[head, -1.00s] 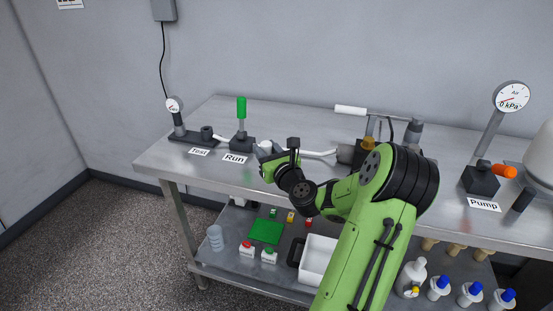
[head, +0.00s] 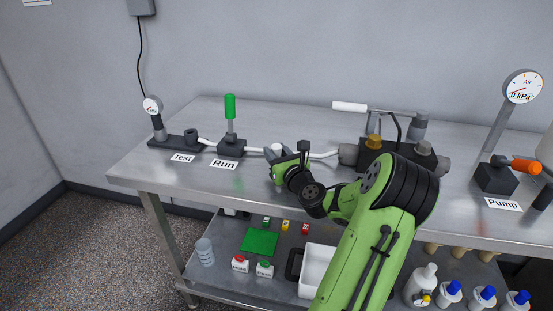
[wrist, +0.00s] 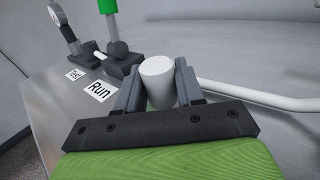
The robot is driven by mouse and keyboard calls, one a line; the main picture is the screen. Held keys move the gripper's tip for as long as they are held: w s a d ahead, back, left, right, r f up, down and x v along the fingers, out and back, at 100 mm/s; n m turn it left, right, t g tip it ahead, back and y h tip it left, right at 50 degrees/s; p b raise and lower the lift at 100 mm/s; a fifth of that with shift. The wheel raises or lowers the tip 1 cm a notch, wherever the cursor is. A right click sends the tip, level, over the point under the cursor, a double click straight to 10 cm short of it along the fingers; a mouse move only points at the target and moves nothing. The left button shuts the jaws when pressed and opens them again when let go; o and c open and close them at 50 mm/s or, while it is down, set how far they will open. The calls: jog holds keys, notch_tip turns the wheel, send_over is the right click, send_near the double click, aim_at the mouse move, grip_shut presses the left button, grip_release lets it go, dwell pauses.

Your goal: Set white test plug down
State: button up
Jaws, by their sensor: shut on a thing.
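The white test plug (wrist: 157,80) is a short white cylinder, held upright between the fingers of my gripper (wrist: 160,88) in the wrist view. In the head view my gripper (head: 284,154) is over the front part of the steel bench (head: 140,168), right of the "Run" label, and the plug's white top (head: 277,148) shows between the fingers. The plug's lower end is hidden by the gripper, so I cannot tell whether it touches the bench.
A white tube (head: 318,155) runs behind my gripper. To the left are the green-handled Run valve (head: 230,125) and the Test gauge block (head: 172,141). The bench front left is clear.

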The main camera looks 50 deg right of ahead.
jog(key=o, duration=1)
jog(key=shift+o, duration=0.2)
